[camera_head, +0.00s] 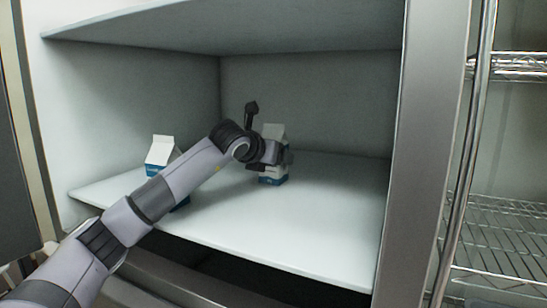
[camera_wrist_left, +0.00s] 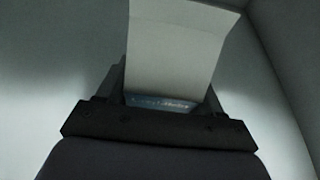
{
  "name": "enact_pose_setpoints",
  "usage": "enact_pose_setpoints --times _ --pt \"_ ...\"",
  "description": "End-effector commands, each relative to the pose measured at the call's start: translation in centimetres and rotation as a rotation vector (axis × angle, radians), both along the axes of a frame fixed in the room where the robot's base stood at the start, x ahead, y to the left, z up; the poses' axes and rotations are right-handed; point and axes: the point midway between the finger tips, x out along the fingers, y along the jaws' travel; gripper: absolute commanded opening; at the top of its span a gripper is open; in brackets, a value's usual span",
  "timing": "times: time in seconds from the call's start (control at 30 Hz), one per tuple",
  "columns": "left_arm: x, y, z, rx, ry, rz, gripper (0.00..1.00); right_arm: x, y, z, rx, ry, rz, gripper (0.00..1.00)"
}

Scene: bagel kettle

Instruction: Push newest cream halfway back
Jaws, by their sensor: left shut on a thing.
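A white and blue cream carton (camera_head: 275,131) stands upright on the fridge shelf, near the middle, partly hidden by my left gripper. My left gripper (camera_head: 277,155) is shut on this carton. In the left wrist view the carton's pale top (camera_wrist_left: 178,50) rises between the fingers of my left gripper (camera_wrist_left: 163,95), with blue print low on it. A second white and blue carton (camera_head: 160,151) stands on the shelf to the left, partly hidden by my left arm. My right gripper is not in view.
The white shelf (camera_head: 330,215) is clear to the right of the held carton and in front of it. Another shelf (camera_head: 230,28) is overhead. The fridge's left wall (camera_head: 120,100) is beside the left carton. A wire rack (camera_head: 500,235) stands outside at right.

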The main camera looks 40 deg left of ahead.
Motion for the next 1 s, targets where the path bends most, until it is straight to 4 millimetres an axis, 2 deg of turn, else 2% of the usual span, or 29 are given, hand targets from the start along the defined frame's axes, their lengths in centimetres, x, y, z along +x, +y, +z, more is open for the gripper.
enact_pose_setpoints --times 0.1,0.13,0.2,0.23,0.57,0.67,1.0 --pt "0.0 0.0 0.3 0.0 -0.006 -0.001 0.14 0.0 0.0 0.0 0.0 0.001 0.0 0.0" --pt "0.0 0.0 0.3 0.0 -0.006 -0.001 0.69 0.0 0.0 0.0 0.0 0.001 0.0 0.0" --pt "0.0 0.0 0.3 0.0 -0.006 -0.001 0.92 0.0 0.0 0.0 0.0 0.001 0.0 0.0" --pt "0.0 0.0 0.3 0.0 -0.005 -0.001 0.96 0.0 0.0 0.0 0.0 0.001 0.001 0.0" --pt "-0.2 0.0 0.0 0.001 0.002 0.001 0.96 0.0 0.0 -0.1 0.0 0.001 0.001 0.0" --pt "-0.9 -0.2 0.3 0.001 0.0 0.001 0.96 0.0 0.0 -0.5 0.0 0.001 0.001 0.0" --pt "-5.2 -1.4 2.2 0.001 -0.004 0.001 0.96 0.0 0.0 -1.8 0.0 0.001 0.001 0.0"
